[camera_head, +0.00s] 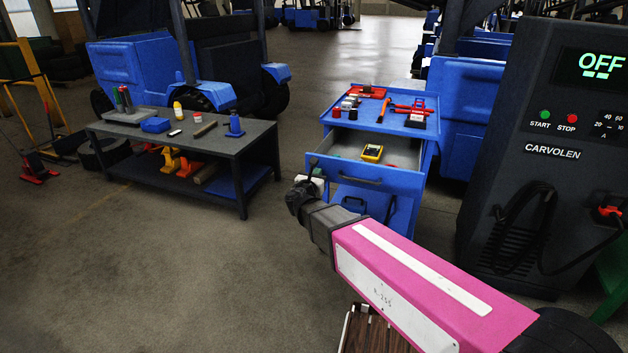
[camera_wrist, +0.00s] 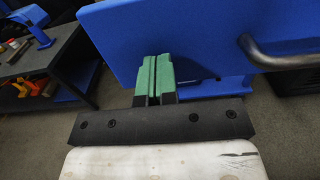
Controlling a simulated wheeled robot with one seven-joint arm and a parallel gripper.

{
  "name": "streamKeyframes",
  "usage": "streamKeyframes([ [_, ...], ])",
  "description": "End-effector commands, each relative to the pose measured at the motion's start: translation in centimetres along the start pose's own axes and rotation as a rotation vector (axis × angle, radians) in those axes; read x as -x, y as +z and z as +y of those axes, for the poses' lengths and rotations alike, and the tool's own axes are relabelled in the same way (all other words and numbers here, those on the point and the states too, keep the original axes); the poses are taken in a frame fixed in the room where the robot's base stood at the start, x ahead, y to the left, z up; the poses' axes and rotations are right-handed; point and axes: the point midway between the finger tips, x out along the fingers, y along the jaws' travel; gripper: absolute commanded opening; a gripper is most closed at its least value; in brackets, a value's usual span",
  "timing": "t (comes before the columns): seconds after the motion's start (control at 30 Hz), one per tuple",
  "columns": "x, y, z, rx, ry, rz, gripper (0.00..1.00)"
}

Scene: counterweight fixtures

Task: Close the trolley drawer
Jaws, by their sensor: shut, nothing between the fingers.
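The blue trolley (camera_head: 429,128) stands right of centre in the head view. Its top drawer (camera_head: 340,171) is pulled out towards me, with a yellow item (camera_head: 372,152) and a red item inside. A dark bar handle (camera_head: 360,180) runs across the drawer front. In the wrist view the blue drawer front (camera_wrist: 200,40) fills the upper middle, and the handle (camera_wrist: 280,58) is at the upper right. My gripper (camera_wrist: 155,62) is shut and empty, its green fingertips together before the drawer front, left of the handle. I cannot tell whether the fingertips touch the front.
A dark workbench (camera_head: 212,143) with tools stands left of the trolley; its edge also shows in the wrist view (camera_wrist: 45,60). A dark charger cabinet (camera_head: 520,205) stands at the right. Blue vehicles are behind. The floor (camera_head: 150,270) at the front left is clear.

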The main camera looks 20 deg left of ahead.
Motion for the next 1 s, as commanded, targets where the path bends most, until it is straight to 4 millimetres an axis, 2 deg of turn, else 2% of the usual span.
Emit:
streamKeyframes([
  [0.57,-0.9,0.0,0.0,0.000,-0.002,-0.001,0.00],
  [0.77,-3.8,0.0,0.1,0.000,-0.002,-0.001,0.00],
  [1.0,-10.0,-0.1,0.2,0.000,-0.003,-0.001,0.00],
])
